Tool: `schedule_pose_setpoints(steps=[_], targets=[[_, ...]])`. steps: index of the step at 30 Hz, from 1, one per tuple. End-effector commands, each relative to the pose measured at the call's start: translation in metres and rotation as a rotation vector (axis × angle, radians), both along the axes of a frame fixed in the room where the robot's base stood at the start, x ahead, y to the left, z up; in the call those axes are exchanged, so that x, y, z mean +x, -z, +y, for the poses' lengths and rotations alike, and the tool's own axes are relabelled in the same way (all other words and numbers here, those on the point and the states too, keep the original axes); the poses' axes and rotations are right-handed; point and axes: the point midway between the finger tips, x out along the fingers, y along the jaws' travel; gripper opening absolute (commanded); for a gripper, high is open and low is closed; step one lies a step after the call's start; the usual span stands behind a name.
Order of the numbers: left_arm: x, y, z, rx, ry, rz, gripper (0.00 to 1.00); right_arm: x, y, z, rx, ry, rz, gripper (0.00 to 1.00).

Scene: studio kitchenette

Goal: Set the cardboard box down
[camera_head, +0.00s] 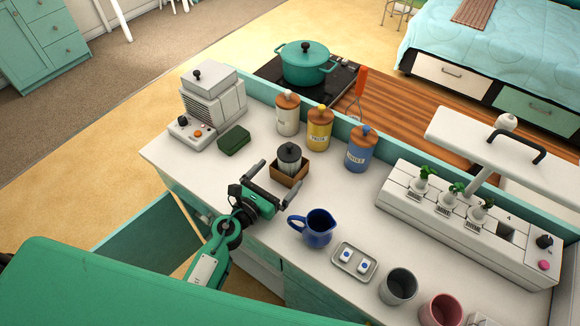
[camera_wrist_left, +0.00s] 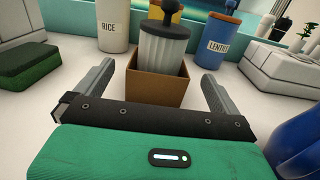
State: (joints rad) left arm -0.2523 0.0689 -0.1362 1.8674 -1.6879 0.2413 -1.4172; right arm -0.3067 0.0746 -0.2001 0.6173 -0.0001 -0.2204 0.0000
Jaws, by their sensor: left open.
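The cardboard box (camera_head: 289,176) is small, brown and open-topped, and stands upright on the white counter (camera_head: 235,182). A grey ribbed jar with a dark lid (camera_head: 289,156) sits inside it. In the left wrist view the box (camera_wrist_left: 158,91) lies ahead between the finger lines, with the jar (camera_wrist_left: 163,49) rising out of it. My left gripper (camera_head: 281,181) is open at the near side of the box, one finger toward each side. In the left wrist view the fingers (camera_wrist_left: 158,76) show gaps to the box walls. My right gripper is not in view.
A green sponge (camera_head: 233,139) lies left of the box, a blue jug (camera_head: 318,227) to the right. White, yellow and blue canisters (camera_head: 320,122) stand behind. A small tray (camera_head: 336,263) and mugs are farther right.

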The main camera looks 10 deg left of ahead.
Motion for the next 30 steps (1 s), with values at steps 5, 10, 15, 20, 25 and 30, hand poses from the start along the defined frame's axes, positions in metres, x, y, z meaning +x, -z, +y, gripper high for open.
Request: schedule_pose_setpoints(steps=[5, 10, 15, 20, 25, 30], targets=[[0.011, 0.0, -0.005, 0.0, 0.0, 0.0, 1.0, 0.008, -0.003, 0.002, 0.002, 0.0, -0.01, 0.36], [0.026, 0.0, -0.01, -0.002, 0.0, 0.0, 1.0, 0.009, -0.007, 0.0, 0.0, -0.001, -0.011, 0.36], [0.049, 0.002, -0.019, -0.002, 0.0, 0.0, 1.0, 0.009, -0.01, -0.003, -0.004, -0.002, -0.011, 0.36], [0.059, 0.003, -0.023, -0.001, 0.0, 0.001, 1.0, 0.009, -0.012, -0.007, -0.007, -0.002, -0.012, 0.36], [0.06, 0.004, -0.024, 0.0, 0.0, 0.001, 1.0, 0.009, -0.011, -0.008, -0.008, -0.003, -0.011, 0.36], [0.06, 0.004, -0.024, 0.0, 0.0, 0.001, 0.78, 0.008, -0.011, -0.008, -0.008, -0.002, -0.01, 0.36]])
